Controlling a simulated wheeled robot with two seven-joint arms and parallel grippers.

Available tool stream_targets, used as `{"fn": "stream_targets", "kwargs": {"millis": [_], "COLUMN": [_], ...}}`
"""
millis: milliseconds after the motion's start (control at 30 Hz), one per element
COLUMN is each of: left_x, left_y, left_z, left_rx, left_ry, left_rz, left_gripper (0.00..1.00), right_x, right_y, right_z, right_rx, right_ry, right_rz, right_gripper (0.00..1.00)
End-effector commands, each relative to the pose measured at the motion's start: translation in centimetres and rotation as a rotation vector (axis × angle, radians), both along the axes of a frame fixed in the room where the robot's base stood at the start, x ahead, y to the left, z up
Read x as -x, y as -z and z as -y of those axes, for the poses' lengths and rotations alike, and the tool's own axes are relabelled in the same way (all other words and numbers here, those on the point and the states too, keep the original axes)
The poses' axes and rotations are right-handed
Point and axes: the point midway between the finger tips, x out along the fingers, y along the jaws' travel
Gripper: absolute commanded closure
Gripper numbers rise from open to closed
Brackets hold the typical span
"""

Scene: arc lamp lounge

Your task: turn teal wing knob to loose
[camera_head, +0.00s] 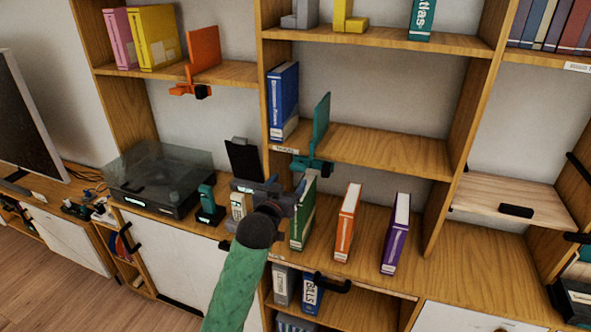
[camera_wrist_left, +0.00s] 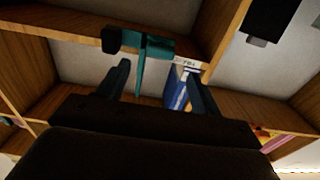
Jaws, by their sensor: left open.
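A teal upright panel (camera_head: 321,120) stands at the front edge of the middle shelf, with a teal clamp and knob part (camera_head: 312,165) at its foot. I cannot clearly separate the wing knob from the clamp. The left wrist view shows the same teal clamp part (camera_wrist_left: 155,46), with a dark block (camera_wrist_left: 110,40) beside it. My left gripper (camera_head: 296,187) is open, just below and in front of the clamp. My right gripper is not in view.
A blue binder (camera_head: 284,100) stands left of the teal panel. Green (camera_head: 303,220), orange (camera_head: 347,222) and purple (camera_head: 396,234) books stand on the counter below. A similar orange panel with a clamp (camera_head: 203,50) is on the upper left shelf. A turntable (camera_head: 160,180) sits left.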

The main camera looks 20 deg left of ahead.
Motion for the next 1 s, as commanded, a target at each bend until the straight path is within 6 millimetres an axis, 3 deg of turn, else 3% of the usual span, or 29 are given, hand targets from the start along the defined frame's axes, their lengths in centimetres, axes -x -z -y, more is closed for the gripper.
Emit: {"fn": "stream_targets", "kwargs": {"millis": [500, 967, 1000], "left_x": [-6.3, -7.2, -7.2], "left_y": [-0.2, 0.0, 0.0], "left_z": [0.2, 0.3, 0.3], "left_rx": [0.0, -0.001, -0.001], "left_ry": [-0.001, 0.0, 0.0], "left_rz": [-0.003, -0.002, -0.003], "left_gripper": [0.35, 0.35, 0.4], "right_x": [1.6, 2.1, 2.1], "right_y": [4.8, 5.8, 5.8], "right_z": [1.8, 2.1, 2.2], "right_rx": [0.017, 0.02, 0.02], "right_ry": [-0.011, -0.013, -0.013], "right_rz": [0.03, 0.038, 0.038], "right_gripper": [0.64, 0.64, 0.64]}}
